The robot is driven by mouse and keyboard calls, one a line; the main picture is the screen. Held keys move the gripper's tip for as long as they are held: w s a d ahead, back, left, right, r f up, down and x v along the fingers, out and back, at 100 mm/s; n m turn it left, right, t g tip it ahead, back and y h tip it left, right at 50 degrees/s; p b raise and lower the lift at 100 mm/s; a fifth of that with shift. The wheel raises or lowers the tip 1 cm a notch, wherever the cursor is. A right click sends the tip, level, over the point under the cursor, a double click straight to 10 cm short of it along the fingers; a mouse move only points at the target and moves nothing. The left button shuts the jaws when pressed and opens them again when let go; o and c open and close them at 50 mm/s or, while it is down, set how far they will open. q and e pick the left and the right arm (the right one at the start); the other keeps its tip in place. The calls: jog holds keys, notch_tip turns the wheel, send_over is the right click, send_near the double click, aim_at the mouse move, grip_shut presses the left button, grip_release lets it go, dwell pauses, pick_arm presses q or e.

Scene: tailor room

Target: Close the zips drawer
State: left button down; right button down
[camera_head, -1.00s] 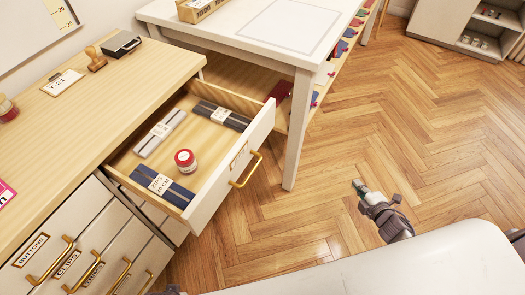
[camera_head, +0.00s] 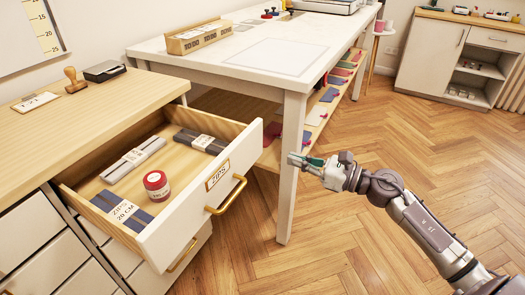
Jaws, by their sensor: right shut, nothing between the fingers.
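The zips drawer (camera_head: 190,222) stands pulled out from the wooden-topped cabinet, with a "ZIPS" label and a brass handle (camera_head: 228,196) on its white front. Inside lie a dark zip bundle (camera_head: 203,141), a grey zip bundle (camera_head: 131,160), a navy zip bundle labelled 20 cm (camera_head: 122,211) and a small red-lidded jar (camera_head: 156,185). My right gripper (camera_head: 303,161) is shut and empty, its fingers pointing left. It appears in front of the white table's leg, to the right of the drawer front and apart from it. My left gripper is out of view.
The white table (camera_head: 256,77) stands behind the drawer, its near leg (camera_head: 290,170) close to the drawer's right side. A stamp (camera_head: 73,80) and a black case (camera_head: 105,71) lie on the cabinet top (camera_head: 60,125). The wooden floor (camera_head: 330,235) in front is clear.

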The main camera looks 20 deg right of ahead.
aim_at(255, 146)
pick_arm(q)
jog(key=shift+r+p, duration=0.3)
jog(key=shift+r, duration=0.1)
pick_arm(e)
jog(key=x, duration=0.9)
jog(key=shift+w+a, duration=0.15)
